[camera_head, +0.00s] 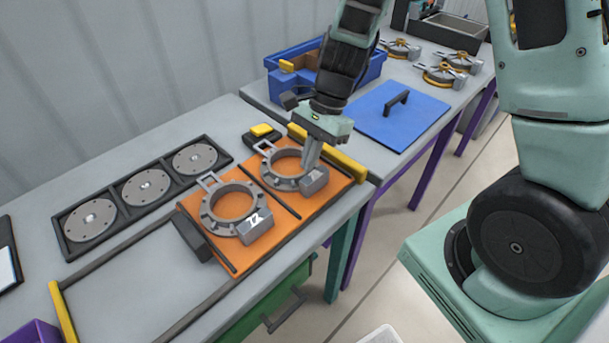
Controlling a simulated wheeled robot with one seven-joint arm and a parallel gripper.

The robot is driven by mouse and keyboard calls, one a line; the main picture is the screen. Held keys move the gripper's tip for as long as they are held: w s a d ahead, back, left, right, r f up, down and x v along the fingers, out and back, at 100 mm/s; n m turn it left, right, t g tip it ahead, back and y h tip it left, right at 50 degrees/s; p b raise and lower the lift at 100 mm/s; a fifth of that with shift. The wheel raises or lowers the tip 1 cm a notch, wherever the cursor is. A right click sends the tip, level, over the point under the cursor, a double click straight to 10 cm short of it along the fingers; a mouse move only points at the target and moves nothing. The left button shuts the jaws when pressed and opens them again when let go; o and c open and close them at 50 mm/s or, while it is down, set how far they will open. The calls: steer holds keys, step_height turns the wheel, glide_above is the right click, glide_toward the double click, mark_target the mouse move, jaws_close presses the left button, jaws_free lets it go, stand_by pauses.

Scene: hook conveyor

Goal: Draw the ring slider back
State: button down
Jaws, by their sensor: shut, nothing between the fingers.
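Two grey rings with blocks and small frame-like handles sit on an orange plate (282,222) on the table. The near ring (209,213) has a block marked with a white sign. The far ring (271,177) lies below my gripper. My gripper (309,166) points down over the far ring's right side, just behind its grey block (315,181). Its fingers are shut with nothing held. They hide part of the ring's right side, and I cannot tell whether they touch it. I cannot tell which ring is the slider.
A black tray with several grey discs (143,187) lies left of the plate. A yellow bar (345,166) runs along the plate's far edge, near a yellow-topped black box (262,130). Beyond are a blue bin (277,87) and a blue lid with a black handle (386,125).

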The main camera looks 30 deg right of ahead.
mark_target(293, 207)
steer(key=x, duration=0.9)
steer(key=shift+f+b, duration=0.1)
steer(key=shift+b, duration=0.25)
steer(key=shift+a, duration=0.15)
